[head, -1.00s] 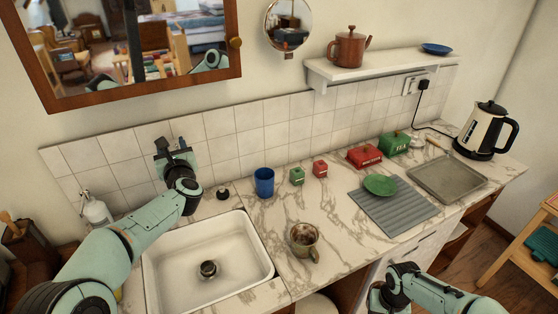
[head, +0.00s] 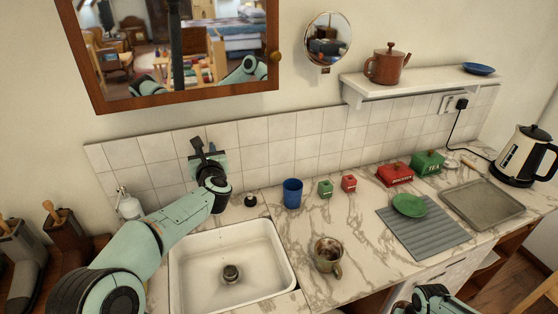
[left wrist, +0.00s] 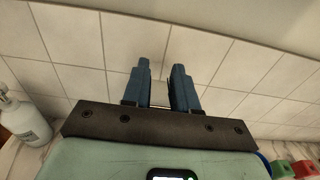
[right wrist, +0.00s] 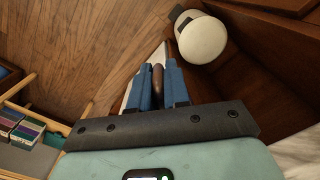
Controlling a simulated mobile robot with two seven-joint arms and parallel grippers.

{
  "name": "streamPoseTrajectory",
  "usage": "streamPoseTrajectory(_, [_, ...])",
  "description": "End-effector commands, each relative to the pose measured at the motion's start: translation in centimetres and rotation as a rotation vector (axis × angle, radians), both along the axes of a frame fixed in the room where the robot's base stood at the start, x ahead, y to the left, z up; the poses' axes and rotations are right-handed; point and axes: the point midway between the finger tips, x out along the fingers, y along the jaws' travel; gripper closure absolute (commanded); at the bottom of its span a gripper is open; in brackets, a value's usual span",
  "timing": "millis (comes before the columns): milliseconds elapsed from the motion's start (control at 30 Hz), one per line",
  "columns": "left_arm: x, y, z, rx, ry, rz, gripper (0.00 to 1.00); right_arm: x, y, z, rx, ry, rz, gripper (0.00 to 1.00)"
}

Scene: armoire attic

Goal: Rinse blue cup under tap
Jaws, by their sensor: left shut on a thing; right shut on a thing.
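The blue cup (head: 292,193) stands upright on the marble counter, right of the white sink (head: 262,228). My left gripper (head: 205,150) is up by the tiled wall, behind the sink and apart from the cup. In the left wrist view its blue fingers (left wrist: 160,88) are a little apart, with a small pale thing between them that I cannot identify. I cannot make out a tap; my left arm covers part of the wall behind the sink. My right gripper (right wrist: 158,88) is shut on a brown-handled tool (right wrist: 158,76) with a pale pointed end, beyond the counter's front.
A brown-stained mug (head: 328,254) stands near the sink's right edge. Green and red small boxes (head: 349,184) are right of the cup. A grey mat (head: 428,236) bears a green plate. A soap bottle (head: 129,204) is left. A mirror cabinet (head: 175,101) hangs above.

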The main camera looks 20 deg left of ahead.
Motion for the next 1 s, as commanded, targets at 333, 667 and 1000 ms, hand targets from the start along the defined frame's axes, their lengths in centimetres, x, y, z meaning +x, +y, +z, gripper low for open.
streamPoseTrajectory(333, [0.0,0.0,0.1,0.001,-0.002,-0.001,0.51,0.0,0.0,0.0,0.000,-0.001,0.000,1.00])
streamPoseTrajectory(667, [-2.0,-1.7,0.1,0.002,-0.002,-0.003,0.51,-0.3,0.0,-1.3,0.000,0.004,0.000,1.00])
streamPoseTrajectory(1000, [-7.3,-6.2,0.6,0.002,-0.002,-0.003,0.51,-0.7,0.0,-3.5,0.000,0.011,0.000,1.00])
